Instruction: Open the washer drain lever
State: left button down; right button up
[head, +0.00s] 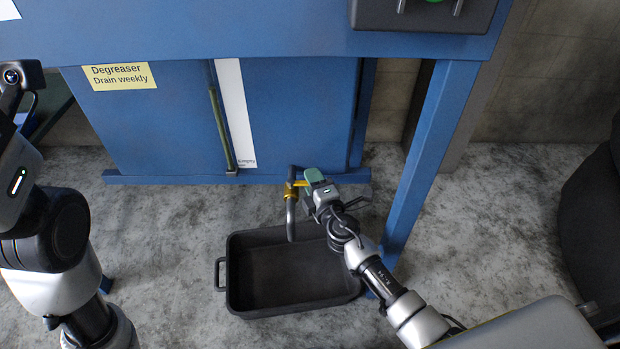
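The washer is a blue cabinet (165,125) with a yellow "Degreaser Drain weekly" label (120,77). Near its lower edge is a brass drain valve (292,185) with a grey spout (291,220) pointing down. A green lever (315,178) shows beside the valve, on its right. My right gripper (312,190) is at the lever and overlaps it in the picture. Its fingers are small and partly hidden, so I cannot tell whether they grip the lever. My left arm is at the left edge; its gripper is out of the picture.
A black drain tray (235,270) with a side handle stands on the grey floor under the spout and looks empty. A blue table leg (425,160) rises right of my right gripper. A sight tube (221,130) runs down the cabinet front beside a white strip (236,115).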

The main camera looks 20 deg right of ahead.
jog(key=shift+w+a, duration=0.1)
jog(key=shift+w, duration=0.55)
grip_shut()
